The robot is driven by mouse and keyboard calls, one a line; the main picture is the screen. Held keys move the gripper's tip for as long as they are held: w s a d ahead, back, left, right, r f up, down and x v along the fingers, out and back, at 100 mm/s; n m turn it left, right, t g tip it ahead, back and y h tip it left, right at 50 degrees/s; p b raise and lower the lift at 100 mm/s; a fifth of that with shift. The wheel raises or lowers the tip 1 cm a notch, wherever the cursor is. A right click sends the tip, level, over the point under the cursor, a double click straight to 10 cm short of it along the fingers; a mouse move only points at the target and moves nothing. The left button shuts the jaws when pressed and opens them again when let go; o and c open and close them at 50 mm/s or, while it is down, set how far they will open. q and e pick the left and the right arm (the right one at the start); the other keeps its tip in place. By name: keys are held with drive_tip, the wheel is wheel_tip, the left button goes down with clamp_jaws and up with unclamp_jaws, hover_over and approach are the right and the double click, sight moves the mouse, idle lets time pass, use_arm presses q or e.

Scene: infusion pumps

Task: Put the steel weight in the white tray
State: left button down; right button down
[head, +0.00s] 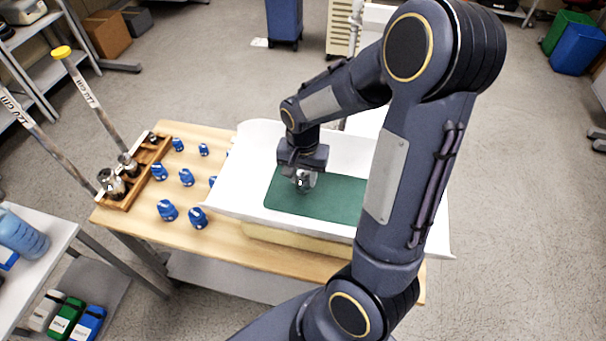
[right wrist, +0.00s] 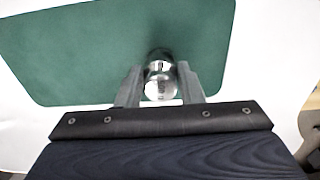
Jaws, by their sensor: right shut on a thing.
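The steel weight (right wrist: 160,80) is a shiny metal cylinder between the fingers of my right gripper (right wrist: 160,88) in the right wrist view. In the head view my right gripper (head: 303,182) is shut on it, over the green mat (head: 335,200) in the white tray (head: 262,140). The weight looks at or just above the mat; I cannot tell whether it touches. My left gripper is not in view.
A wooden rack (head: 150,155) with several other steel weights stands at the table's left. Several blue objects (head: 167,211) sit between rack and tray. My right arm hides part of the tray's right side. A shelf cart (head: 40,240) stands at the lower left.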

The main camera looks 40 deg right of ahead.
sight(303, 175)
drive_tip(key=c, duration=1)
unclamp_jaws()
drive_tip(key=shift+o, duration=0.2)
wheel_tip(303, 175, up, 11)
drive_tip(key=s+a+r+n+t+y, duration=0.3)
drive_tip(key=s+a+n+t, duration=0.2)
drive_tip(key=s, duration=0.8)
drive_tip(key=a+n, duration=0.3)
drive_tip(key=a, duration=0.2)
drive_tip(key=shift+s+a+n+t+y+p, duration=0.15)
drive_tip(key=shift+n+t+y+p, duration=0.15)
drive_tip(key=shift+y, duration=0.1)
